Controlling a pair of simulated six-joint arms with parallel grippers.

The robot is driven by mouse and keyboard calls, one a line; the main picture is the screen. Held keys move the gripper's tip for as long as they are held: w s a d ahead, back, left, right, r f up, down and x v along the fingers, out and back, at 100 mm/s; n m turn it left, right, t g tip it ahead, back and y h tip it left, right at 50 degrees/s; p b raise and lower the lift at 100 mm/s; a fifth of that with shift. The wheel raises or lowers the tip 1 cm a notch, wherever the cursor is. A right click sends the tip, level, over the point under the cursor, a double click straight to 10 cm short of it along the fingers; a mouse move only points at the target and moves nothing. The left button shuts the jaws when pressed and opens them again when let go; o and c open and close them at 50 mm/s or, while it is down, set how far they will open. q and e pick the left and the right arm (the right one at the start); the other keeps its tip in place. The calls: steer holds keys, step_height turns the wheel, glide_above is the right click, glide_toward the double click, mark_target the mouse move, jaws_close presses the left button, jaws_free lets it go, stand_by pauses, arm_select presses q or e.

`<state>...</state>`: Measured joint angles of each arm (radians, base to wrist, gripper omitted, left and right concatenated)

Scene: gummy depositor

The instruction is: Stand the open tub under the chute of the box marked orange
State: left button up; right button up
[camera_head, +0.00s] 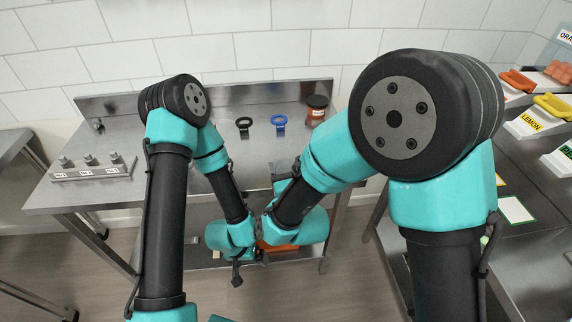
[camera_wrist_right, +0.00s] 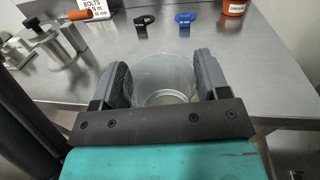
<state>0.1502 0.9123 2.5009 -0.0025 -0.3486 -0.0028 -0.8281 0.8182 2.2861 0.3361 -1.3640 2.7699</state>
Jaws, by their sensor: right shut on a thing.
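The open tub (camera_wrist_right: 165,72) is clear and empty in the right wrist view, with its rounded rim towards the lens. My right gripper (camera_wrist_right: 166,82) is shut on it, one dark finger on each side, near the front of the steel table. In the head view my right gripper is mostly hidden by my arm. My left gripper (camera_head: 237,275) seems to hang low in front of the table, small and dark; its jaws are unclear. The box marked orange (camera_head: 565,38) is at the far right of the head view, partly cut off, with an orange chute (camera_head: 518,81).
A yellow chute with a lemon label (camera_head: 529,121) is nearer on the right counter. On the steel table (camera_head: 140,165) are a black ring (camera_head: 245,124), a blue ring (camera_head: 279,122), an orange jar (camera_head: 316,112) and a metal fixture (camera_head: 92,170). A gap separates table and counter.

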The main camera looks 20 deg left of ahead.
steer(key=shift+w, duration=0.1)
stand_by(0.4)
steer(key=w+d+m+t+h, duration=0.1)
steer(key=w+d+m+h, duration=0.2)
steer(key=w+d, duration=0.65)
steer(key=w+d+m+t+h, duration=0.15)
steer(key=w+d+h, duration=0.25)
steer(key=w+d, duration=0.55)
steer(key=w+d+m+h, duration=0.1)
steer(key=d+m+h, duration=0.1)
steer(key=d, duration=1.3)
steer(key=w+d+r+m+h, duration=0.1)
steer(key=d+h, duration=0.4)
steer(key=d, duration=1.1)
steer(key=shift+w+d+m+g, duration=0.25)
steer(key=shift+w+m+g, duration=0.1)
steer(key=shift+w+m, duration=0.45)
steer(key=d+x, duration=0.1)
steer(key=x, duration=0.6)
steer(key=d+f+x, duration=0.1)
steer(key=x, duration=0.7)
steer(key=shift+d+f, duration=0.25)
steer(key=shift+d, duration=0.25)
